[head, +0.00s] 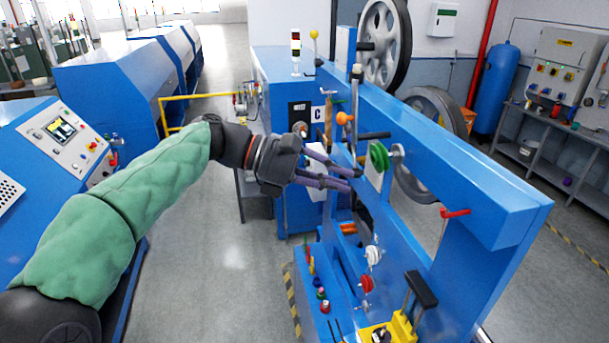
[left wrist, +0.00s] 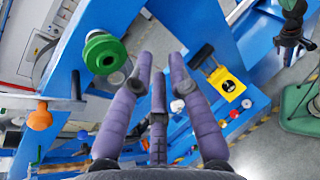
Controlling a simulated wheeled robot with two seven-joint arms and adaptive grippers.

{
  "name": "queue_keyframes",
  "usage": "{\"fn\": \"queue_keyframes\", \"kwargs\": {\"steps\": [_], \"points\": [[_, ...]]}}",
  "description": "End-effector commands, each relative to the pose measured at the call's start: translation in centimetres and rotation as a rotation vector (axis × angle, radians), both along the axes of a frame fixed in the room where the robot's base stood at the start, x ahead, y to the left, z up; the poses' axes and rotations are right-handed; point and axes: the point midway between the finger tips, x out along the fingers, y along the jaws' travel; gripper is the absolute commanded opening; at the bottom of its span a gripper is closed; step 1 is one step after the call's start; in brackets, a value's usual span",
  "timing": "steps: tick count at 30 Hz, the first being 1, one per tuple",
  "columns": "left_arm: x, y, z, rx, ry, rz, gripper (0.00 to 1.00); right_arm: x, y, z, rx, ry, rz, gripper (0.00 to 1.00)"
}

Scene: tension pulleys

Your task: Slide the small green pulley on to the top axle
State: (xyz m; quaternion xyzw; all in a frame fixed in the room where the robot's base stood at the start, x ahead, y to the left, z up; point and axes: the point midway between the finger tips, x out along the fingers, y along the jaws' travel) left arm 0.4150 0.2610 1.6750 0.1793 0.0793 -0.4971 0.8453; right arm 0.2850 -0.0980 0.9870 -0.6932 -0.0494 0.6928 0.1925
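The small green pulley (head: 378,157) sits at a grey-white hub (head: 397,150) on the side of the blue machine beam. In the left wrist view the green pulley (left wrist: 104,56) shows at the upper left, seemingly on that axle; how far on I cannot tell. My left gripper (head: 357,179) is just left of and below the pulley in the head view, apart from it. Its purple fingers (left wrist: 158,75) are spread with nothing between them in the left wrist view.
An orange knob (head: 345,118) and a dark peg stand near the beam. Below are a white pulley (head: 373,256), a red pulley (head: 367,284) and a yellow block (head: 400,328) with a black handle. A red lever (head: 455,213) sticks out at the right. Floor is clear at left.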

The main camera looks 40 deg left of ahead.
Motion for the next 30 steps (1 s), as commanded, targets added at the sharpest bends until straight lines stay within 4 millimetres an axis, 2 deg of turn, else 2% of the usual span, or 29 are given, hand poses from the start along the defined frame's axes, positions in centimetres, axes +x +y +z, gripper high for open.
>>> {"fn": "queue_keyframes", "kwargs": {"steps": [1, 6, 11, 17, 30], "points": [[-0.2, 1.1, -0.4, -0.078, 0.002, 0.075, 0.19, 0.0, 0.0, -0.8, 0.000, 0.000, 0.000, 0.74], [-0.3, 4.0, 0.4, -0.296, -0.015, 0.267, 0.19, 0.0, 0.0, -1.7, 0.000, -0.001, 0.000, 0.74], [-0.4, 5.5, 0.7, -0.388, -0.024, 0.346, 0.19, 0.0, 0.0, -1.9, 0.000, -0.001, 0.000, 0.74], [0.3, 5.1, 1.0, -0.401, -0.026, 0.353, 0.19, 0.0, 0.0, -1.6, 0.000, -0.001, 0.000, 0.74], [3.1, 2.6, 1.0, -0.399, -0.027, 0.351, 0.19, 0.0, 0.0, -0.6, 0.000, -0.001, 0.000, 0.74]]}}
